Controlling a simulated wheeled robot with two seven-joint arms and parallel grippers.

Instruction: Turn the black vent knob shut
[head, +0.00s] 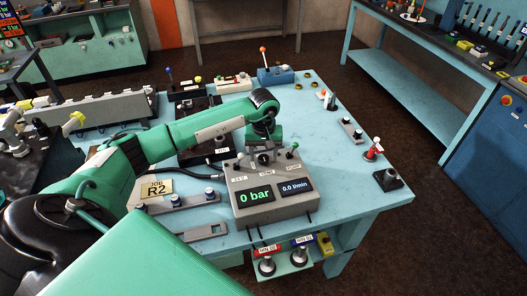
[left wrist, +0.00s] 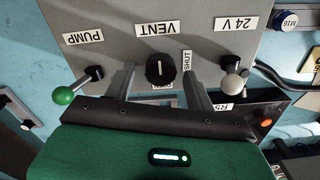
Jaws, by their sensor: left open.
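The black vent knob (left wrist: 160,70) is on the sloped grey control box (head: 270,192), by the VENT label (left wrist: 155,29). It stands between the two fingers of my left gripper (left wrist: 159,62), which are open with a visible gap on each side. A white line on the knob runs roughly up and down in the left wrist view. The SHUT label (left wrist: 187,62) is right of the knob; another label below it is partly hidden. In the head view my left gripper (head: 263,150) is over the back of the box and hides the knob. My right gripper is not seen.
A green-balled pump lever (left wrist: 76,87) and a white-balled 24 V lever (left wrist: 233,75) flank the fingers. The box displays read 0 bar (head: 255,196) and 0.0 l/min (head: 296,187). The blue table (head: 335,180) has free room right of the box.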

